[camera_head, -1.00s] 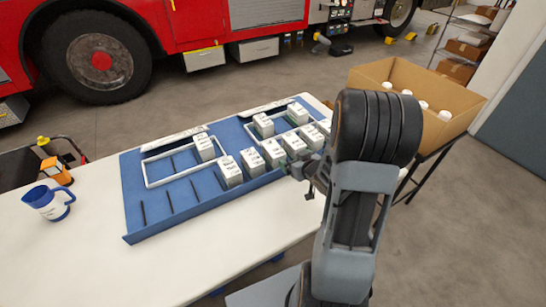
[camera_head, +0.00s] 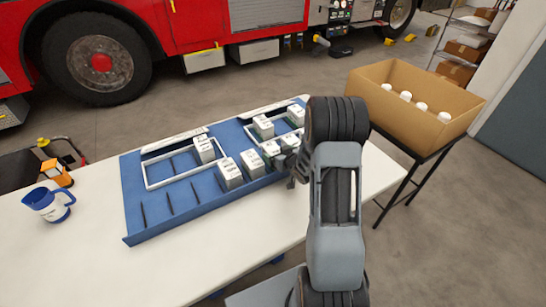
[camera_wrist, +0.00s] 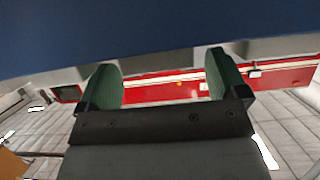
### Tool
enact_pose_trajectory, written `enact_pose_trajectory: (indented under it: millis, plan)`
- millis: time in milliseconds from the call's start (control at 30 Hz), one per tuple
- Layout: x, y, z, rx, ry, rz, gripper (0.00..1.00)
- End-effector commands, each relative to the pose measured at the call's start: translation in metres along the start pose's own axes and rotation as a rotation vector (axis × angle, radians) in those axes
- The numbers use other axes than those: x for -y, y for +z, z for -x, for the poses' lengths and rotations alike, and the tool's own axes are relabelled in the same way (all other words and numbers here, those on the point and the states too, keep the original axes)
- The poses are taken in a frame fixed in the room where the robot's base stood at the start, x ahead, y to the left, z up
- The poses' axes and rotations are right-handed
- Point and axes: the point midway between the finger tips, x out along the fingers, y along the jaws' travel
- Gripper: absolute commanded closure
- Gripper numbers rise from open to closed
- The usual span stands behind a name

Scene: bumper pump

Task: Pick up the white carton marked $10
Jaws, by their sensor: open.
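Several white cartons stand upright on a blue tray (camera_head: 150,213) in the head view, such as one at the left (camera_head: 205,149), one at the front (camera_head: 230,173) and one at the back (camera_head: 263,126). Their print is too small to tell which is marked $10. My gripper (camera_head: 290,172) is by the tray's front right edge, close to the front row, and my arm hides part of the cartons there. In the wrist view my gripper (camera_wrist: 163,74) is open, with two green-padded fingers apart and nothing between them. No carton shows in that view; a blue surface fills its top.
The tray lies on a white table (camera_head: 100,250). A blue and white jug (camera_head: 48,204) and an orange object (camera_head: 56,172) stand at the left. A cardboard box (camera_head: 420,95) with white-topped items sits on a stand at the right. A red truck (camera_head: 130,30) is behind.

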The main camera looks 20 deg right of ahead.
Motion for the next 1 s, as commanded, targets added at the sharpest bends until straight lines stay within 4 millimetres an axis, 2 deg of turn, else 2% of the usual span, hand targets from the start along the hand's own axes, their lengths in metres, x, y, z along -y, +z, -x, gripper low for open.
enact_pose_trajectory:
  millis: [200, 500, 1000]
  plan:
    - [0.001, 0.0, -0.023, 0.0, -0.001, 0.0, 0.08]
    - [0.0, 0.0, -0.027, -0.001, 0.001, 0.0, 0.08]
    - [0.001, 0.0, -0.026, -0.001, 0.001, 0.0, 0.55]
